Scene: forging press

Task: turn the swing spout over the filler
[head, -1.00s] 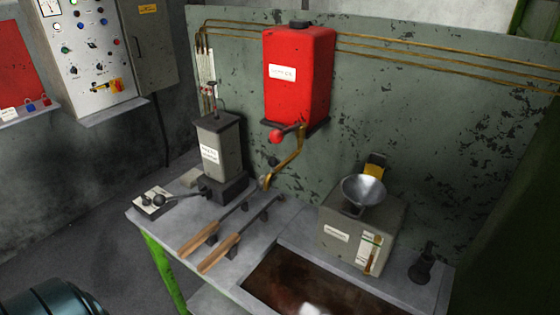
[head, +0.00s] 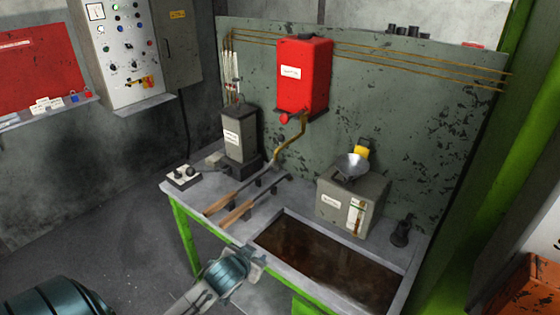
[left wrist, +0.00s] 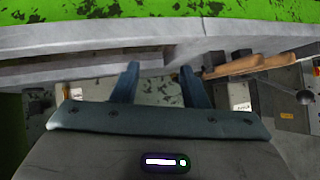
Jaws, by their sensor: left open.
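The red tank (head: 303,75) hangs on the back panel, with a red knob (head: 284,118) below it. The brass swing spout (head: 290,140) bends down and left from the tank and ends above the bench, left of the filler. The filler is a grey box (head: 338,200) with a metal funnel (head: 352,166) on top. My left gripper (head: 256,255) is at the bench's front edge, below and in front of the spout, clear of it. In the left wrist view its two fingers (left wrist: 161,78) are apart with nothing between them. My right gripper is out of view.
Two wooden-handled tools (head: 236,214) lie on the bench left of a sunken brown basin (head: 330,262). A grey canister (head: 239,133) stands left of the spout. A small dark fitting (head: 402,231) stands at right. A control cabinet (head: 120,50) is on the left wall.

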